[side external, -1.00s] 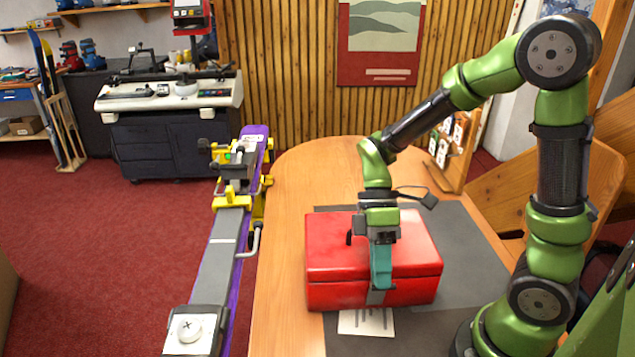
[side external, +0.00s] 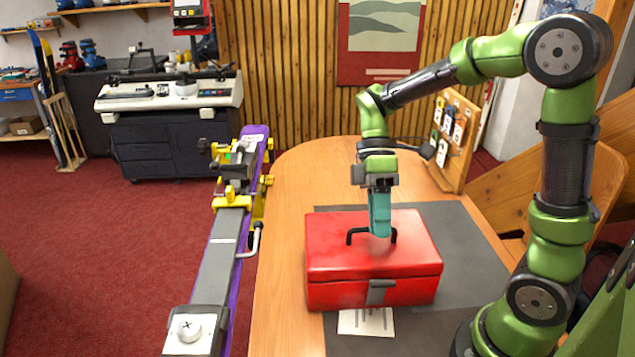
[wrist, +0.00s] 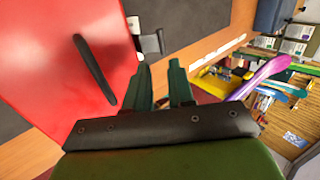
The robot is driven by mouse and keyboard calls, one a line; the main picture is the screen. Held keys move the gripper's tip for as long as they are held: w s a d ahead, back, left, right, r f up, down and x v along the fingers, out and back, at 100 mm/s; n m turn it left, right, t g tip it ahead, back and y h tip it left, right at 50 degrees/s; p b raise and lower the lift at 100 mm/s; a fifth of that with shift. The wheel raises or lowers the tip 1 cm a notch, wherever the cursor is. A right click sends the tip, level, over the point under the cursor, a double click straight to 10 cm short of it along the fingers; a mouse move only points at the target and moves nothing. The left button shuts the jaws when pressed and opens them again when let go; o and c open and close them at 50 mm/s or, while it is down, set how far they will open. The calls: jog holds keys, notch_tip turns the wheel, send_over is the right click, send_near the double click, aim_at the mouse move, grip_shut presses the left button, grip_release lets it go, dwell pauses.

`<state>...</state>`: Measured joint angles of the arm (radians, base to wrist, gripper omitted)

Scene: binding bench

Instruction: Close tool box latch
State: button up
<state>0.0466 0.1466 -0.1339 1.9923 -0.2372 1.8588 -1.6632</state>
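The red tool box (side external: 330,265) stands on the table with its lid down. Its black handle (side external: 356,233) is on top, and the grey latch (side external: 377,291) is at the middle of the front face. In the wrist view the latch (wrist: 151,43) juts out past the edge of the red lid (wrist: 60,70); I cannot tell whether it is fastened. My gripper (side external: 380,233) points down above the lid, overlapping the handle in the side view. In the wrist view its teal fingers (wrist: 160,68) are apart with nothing between them, beside the handle (wrist: 95,68) and clear of it.
A white paper (side external: 366,322) lies on the dark mat (side external: 455,245) in front of the box. A purple ski (side external: 221,250) in a yellow vise is left of the wooden table (side external: 285,215). A board with small items (side external: 450,140) stands at the back.

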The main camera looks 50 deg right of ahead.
jog(key=v, duration=0.8)
jog(key=shift+d+r, duration=0.1)
jog(key=shift+r, duration=0.05)
jog(key=shift+o, duration=1.4)
jog(key=s+a+r+n+h, duration=0.1)
jog(key=s+a+r+n, duration=0.1)
jog(key=a, duration=0.3)
jog(key=shift+s+r+t+h, duration=0.3)
jog(key=shift+s+r+t, duration=0.1)
jog(key=shift+r, duration=0.3)
jog(key=s+a+r+t+h, duration=0.1)
jog(key=s+a+t+h, duration=0.2)
jog(key=s, duration=0.2)
notch_tip(320, 180, down, 17)
jog(key=shift+w+a+f+m+t, duration=0.1)
jog(key=shift+m+t, duration=0.15)
jog(key=shift+m, duration=0.25)
jog(key=shift+w+a+f+m+t, duration=0.1)
jog(key=shift+m+t, duration=0.15)
jog(key=shift+m, duration=0.25)
jog(key=shift+c, duration=0.2)
grip_shut()
